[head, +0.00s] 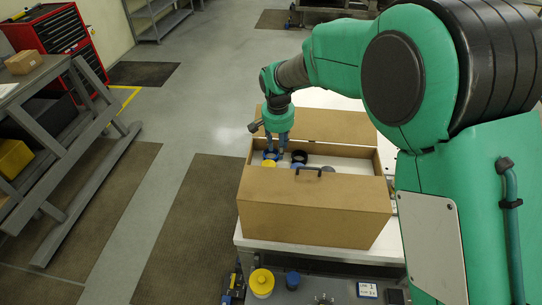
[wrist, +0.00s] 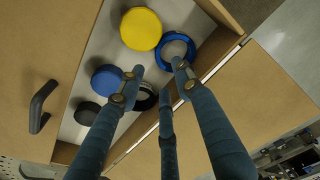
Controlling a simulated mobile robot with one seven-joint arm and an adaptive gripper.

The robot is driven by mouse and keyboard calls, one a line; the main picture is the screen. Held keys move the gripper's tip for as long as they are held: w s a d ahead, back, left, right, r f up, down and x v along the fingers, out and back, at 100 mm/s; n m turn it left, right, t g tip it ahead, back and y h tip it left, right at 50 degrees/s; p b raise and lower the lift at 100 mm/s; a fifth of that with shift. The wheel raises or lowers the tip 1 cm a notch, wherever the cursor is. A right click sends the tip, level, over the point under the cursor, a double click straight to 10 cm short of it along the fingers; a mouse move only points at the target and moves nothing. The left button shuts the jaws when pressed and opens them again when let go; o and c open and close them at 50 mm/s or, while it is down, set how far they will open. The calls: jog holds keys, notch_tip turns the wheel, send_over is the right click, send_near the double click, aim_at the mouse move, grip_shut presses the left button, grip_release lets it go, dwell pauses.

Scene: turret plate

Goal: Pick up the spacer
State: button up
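My gripper (wrist: 158,74) has three dark blue fingers, spread apart and empty. In the head view, my gripper (head: 281,150) reaches down into an open cardboard box. I cannot tell for sure which piece is the spacer. The two ring-shaped pieces are a blue ring (wrist: 162,50) near the box corner and a black ring (wrist: 147,102), partly hidden by a finger. One fingertip overlaps the blue ring's lower edge in the wrist view; contact cannot be told. In the head view, the black ring (head: 299,156) stands right of the fingers.
The box (head: 315,205) has walls and a handle around the pieces. Inside are a yellow disc (wrist: 141,28), a blue disc (wrist: 106,80) and a dark grey disc (wrist: 87,113). A yellow-lidded container (head: 261,282) stands on a lower shelf.

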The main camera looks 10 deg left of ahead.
aim_at(278, 160)
jog(key=shift+w+f, duration=0.15)
jog(key=shift+f, duration=0.8)
jog(key=shift+w+f, duration=0.1)
jog(key=shift+f, duration=0.85)
grip_shut()
